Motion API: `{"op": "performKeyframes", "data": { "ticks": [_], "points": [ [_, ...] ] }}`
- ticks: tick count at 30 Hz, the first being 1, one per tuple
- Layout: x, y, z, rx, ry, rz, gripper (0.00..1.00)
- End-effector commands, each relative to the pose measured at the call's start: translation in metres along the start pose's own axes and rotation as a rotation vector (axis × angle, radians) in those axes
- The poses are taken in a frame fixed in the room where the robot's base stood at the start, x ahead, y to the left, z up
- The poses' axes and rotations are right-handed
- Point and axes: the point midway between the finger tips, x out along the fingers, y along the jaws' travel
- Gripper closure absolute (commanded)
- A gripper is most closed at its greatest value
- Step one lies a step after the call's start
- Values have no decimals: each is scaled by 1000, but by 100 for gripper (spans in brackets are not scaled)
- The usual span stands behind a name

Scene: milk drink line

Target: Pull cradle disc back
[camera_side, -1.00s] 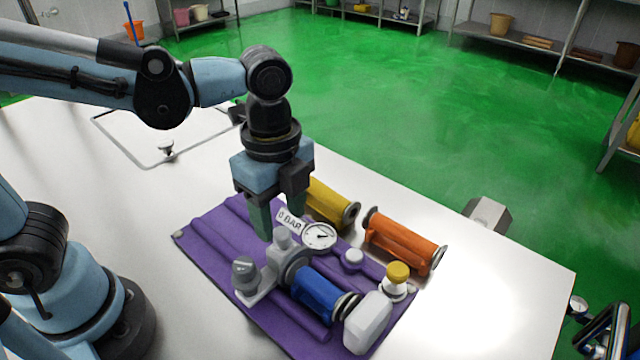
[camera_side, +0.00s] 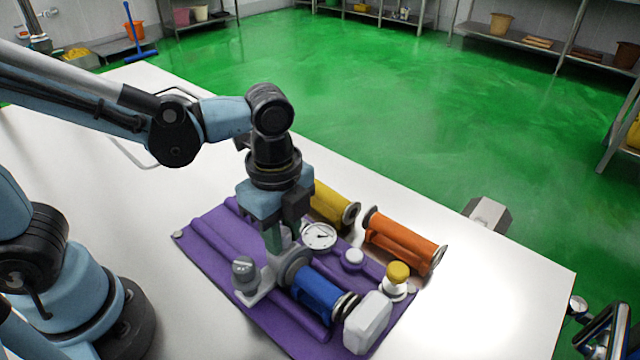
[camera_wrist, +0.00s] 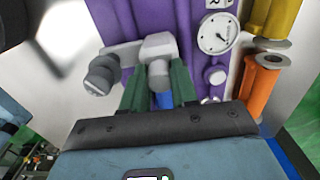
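The cradle (camera_side: 252,292) is a light grey fixture on the purple mat, with an upright grey disc (camera_side: 293,266) behind the end of a blue cylinder (camera_side: 318,294). A dark grey knob (camera_side: 245,270) stands at its left end. My gripper (camera_side: 275,243) points down over the cradle, beside the disc. In the wrist view its green fingers (camera_wrist: 157,88) stand apart on either side of a light grey post (camera_wrist: 158,62). I cannot tell whether they touch it. The blue cylinder is mostly hidden there behind the fingers.
A round gauge (camera_side: 319,236), a white cap (camera_side: 353,259), a yellow-capped bottle (camera_side: 396,280) and a white jug (camera_side: 368,323) crowd the right of the mat (camera_side: 225,270). Yellow (camera_side: 328,203) and orange (camera_side: 402,241) cylinders lie behind.

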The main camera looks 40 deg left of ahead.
Motion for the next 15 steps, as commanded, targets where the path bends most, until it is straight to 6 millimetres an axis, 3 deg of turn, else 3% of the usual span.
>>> {"op": "performKeyframes", "data": {
  "ticks": [1,4,11,15],
  "points": [
    [0,0,0,0,0,0,86],
    [0,0,0,0,0,0,100],
    [0,0,0,0,0,0,100],
    [0,-1,13,-5,0,0,100]
  ]
}}
